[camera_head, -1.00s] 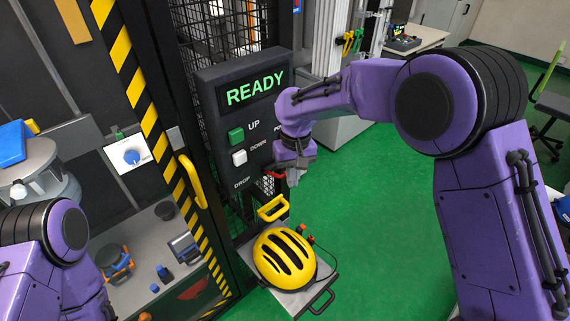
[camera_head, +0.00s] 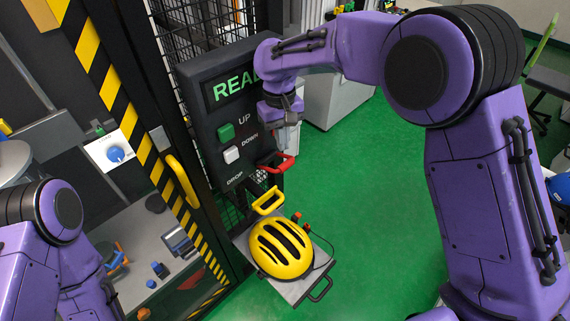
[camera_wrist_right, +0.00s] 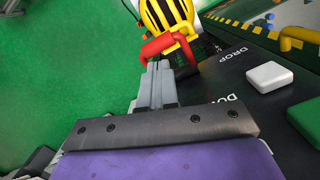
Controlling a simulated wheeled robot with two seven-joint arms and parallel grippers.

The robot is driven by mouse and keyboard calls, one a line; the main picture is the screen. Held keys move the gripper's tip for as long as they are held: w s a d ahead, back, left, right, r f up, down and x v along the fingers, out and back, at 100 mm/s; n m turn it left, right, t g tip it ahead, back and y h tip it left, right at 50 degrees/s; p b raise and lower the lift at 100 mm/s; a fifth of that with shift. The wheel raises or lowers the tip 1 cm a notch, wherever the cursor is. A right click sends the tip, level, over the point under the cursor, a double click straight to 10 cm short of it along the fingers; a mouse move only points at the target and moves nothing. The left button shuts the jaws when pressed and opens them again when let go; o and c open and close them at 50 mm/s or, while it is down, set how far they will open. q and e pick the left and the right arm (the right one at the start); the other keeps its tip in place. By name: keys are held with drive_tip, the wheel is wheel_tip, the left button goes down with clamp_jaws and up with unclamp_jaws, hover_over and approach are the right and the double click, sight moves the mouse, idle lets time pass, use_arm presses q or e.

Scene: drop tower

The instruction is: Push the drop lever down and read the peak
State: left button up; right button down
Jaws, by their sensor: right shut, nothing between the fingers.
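The red drop lever (camera_head: 283,164) sticks out from the lower right side of the dark control panel (camera_head: 214,137), beside the word DROP. The panel's green display (camera_head: 232,88) shows "REA"; my right arm hides the rest. My right gripper (camera_head: 291,120) is shut and empty, above the lever in the head view. In the right wrist view its closed fingertips (camera_wrist_right: 158,66) point at the red lever (camera_wrist_right: 168,45), close to it; I cannot tell whether they touch. My left gripper is out of view.
A yellow helmet (camera_head: 281,248) sits on a grey tray below the lever, next to a yellow handle (camera_head: 267,201). The panel has a green UP button (camera_head: 226,132) and a white DOWN button (camera_head: 232,155).

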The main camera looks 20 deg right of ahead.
sight(285, 162)
drive_tip(key=f, duration=0.2)
drive_tip(key=s+f, duration=0.1)
drive_tip(key=f, duration=0.1)
drive_tip(key=shift+d, duration=0.15)
drive_tip(key=shift+w+f, duration=0.15)
drive_tip(key=shift+f, duration=0.15)
